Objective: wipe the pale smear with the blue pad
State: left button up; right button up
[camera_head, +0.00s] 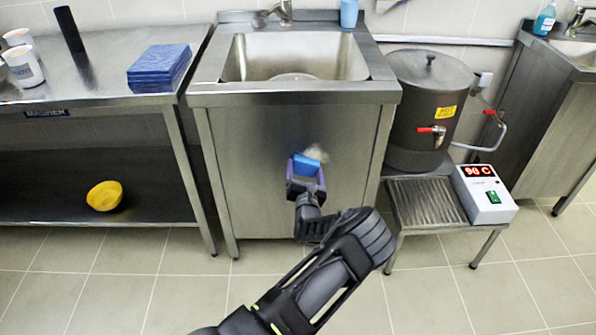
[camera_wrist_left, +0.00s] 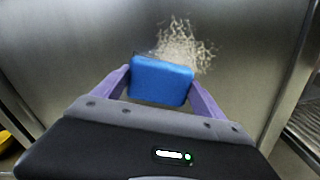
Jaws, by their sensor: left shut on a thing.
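The pale smear (camera_head: 316,153) is on the steel front panel of the sink unit, below the basin. In the left wrist view the smear (camera_wrist_left: 184,46) is a speckled whitish patch just above and to the right of the pad. The blue pad (camera_head: 304,165) is held between the purple fingers of my left gripper (camera_head: 305,178). In the left wrist view the pad (camera_wrist_left: 160,81) sits between both fingers and overlaps the smear's lower edge. I cannot tell whether the pad touches the panel. My right gripper is not in view.
The sink unit (camera_head: 232,150) stands between a steel table (camera_head: 92,92) with a stack of blue cloths (camera_head: 159,68) and a boiler (camera_head: 424,105). A control box (camera_head: 485,193) reading 90 C is on a low stand (camera_head: 427,203). A yellow bowl (camera_head: 104,195) is on the lower shelf.

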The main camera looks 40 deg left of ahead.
aim_at(318, 169)
pick_arm(q)
jog(key=shift+w+d, duration=0.3)
jog(key=shift+d, duration=0.15)
jog(key=shift+w+d, duration=0.1)
jog(key=shift+w+d+b, duration=0.55)
jog(key=shift+w+d, duration=0.4)
jog(key=shift+d, duration=0.1)
jog(key=shift+w+d+r, duration=0.1)
jog(key=shift+w+d, duration=0.2)
jog(key=shift+d, duration=0.05)
jog(key=shift+w+d+b, duration=0.4)
jog(key=shift+w+d, duration=0.2)
jog(key=shift+d, duration=0.25)
jog(key=shift+w+d+b, duration=0.4)
jog(key=shift+w+d, duration=0.2)
jog(key=shift+d, duration=0.25)
